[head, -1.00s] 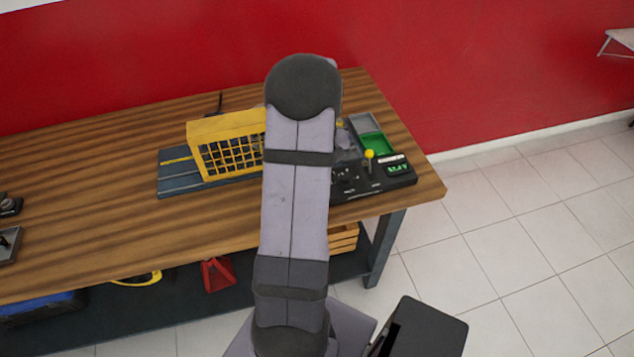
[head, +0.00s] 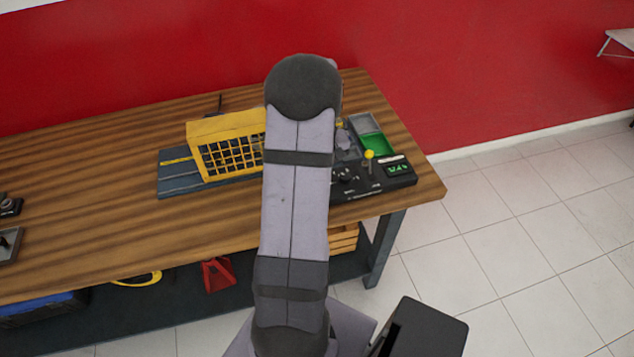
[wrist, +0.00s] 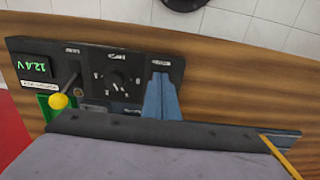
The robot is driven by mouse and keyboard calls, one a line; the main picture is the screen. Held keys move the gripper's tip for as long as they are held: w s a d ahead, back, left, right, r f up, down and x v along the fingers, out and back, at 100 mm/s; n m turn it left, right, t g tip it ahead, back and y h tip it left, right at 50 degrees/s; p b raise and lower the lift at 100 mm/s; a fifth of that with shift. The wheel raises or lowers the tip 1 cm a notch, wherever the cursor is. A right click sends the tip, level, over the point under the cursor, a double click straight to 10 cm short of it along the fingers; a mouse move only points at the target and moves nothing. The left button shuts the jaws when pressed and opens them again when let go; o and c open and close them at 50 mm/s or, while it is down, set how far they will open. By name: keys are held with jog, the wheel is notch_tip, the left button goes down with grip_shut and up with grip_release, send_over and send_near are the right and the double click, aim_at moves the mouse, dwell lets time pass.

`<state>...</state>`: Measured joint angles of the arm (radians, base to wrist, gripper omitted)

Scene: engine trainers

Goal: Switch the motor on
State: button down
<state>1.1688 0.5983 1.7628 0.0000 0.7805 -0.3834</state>
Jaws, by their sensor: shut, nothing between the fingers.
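The black control panel (head: 392,184) stands at the right end of the bench, partly behind my arm. It has a green-lit display (head: 397,169) and a lever with a yellow knob (head: 369,155). In the wrist view the display (wrist: 31,67) reads 12.4 V upside down, and the yellow knob (wrist: 59,101) and a rotary dial (wrist: 117,79) show. My gripper (wrist: 160,76) is shut and empty, its blue-grey fingertips over the panel just right of the dial, below a small label. Whatever control lies under the fingers is hidden, and I cannot tell whether they touch it.
A yellow mesh guard (head: 228,155) stands on a dark base left of my arm. A tray with grey and green compartments (head: 376,145) lies behind the panel. The wooden bench top (head: 80,195) is clear between the guard and the small items at far left.

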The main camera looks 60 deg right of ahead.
jog(key=shift+f+b, duration=0.55)
jog(key=shift+f, duration=0.3)
dwell(0.8)
jog(key=shift+r, duration=0.15)
notch_tip(320, 180, up, 7)
jog(key=p, duration=0.6)
dwell(0.7)
